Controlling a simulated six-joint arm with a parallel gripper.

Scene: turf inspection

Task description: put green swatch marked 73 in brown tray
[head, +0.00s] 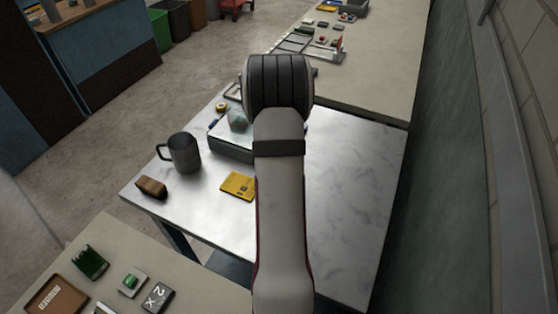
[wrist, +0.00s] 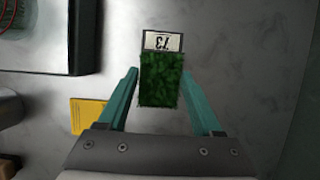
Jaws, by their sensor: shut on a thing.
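A green swatch (wrist: 161,80) of turf-like texture has a pale label reading 73, upside down in the wrist view. My gripper (wrist: 160,88) is shut on it, with a teal finger on each side. The swatch is over the grey marbled table; its height above it is hard to tell. In the head view my arm hides the gripper and the swatch. A brown tray (head: 57,298) with a pale label lies at the lower left of the head view, on a separate beige table, partly cut off by the frame.
Near the brown tray are a dark green block (head: 90,262), a small green-topped piece (head: 132,282) and a grey piece (head: 158,297). The marbled table holds a grey mug (head: 183,153), a brown block (head: 151,187), a yellow card (head: 238,185) and a grey box (head: 230,151).

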